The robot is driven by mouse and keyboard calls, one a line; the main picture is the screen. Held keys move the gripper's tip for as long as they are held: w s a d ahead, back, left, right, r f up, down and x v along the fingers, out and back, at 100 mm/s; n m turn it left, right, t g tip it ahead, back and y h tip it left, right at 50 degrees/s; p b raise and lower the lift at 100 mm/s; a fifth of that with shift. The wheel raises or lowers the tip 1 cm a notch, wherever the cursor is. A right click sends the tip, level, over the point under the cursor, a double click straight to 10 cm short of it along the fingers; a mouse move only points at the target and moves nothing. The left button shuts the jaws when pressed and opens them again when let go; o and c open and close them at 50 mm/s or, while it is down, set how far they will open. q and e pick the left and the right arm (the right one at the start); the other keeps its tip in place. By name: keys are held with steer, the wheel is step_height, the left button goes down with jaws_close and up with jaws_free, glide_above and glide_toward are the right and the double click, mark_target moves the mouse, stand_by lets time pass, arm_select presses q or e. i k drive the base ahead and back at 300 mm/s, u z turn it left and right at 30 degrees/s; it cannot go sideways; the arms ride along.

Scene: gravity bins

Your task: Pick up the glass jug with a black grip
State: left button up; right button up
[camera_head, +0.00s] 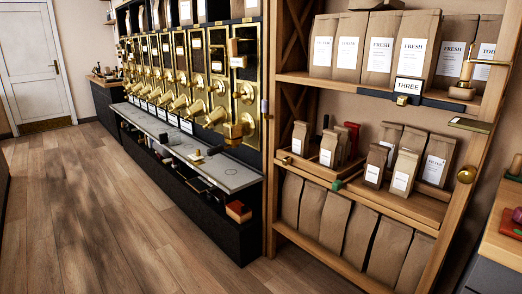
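I cannot make out a glass jug with a black grip anywhere in the head view. Neither of my grippers shows in this view, so I cannot see whether they hold anything.
Brass gravity bins (205,80) line the wall above a grey ledge (232,176) with a few small objects. A wooden shelf unit (271,190) holds several paper bags (415,45). A counter corner (500,245) stands at the right edge. The wooden floor (120,215) is clear.

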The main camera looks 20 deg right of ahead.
mark_target(172, 136)
steer(key=z, duration=0.55)
steer(key=i, duration=2.4)
steer(key=u, duration=2.85)
steer(key=i, duration=2.35)
steer(key=z, duration=2.9)
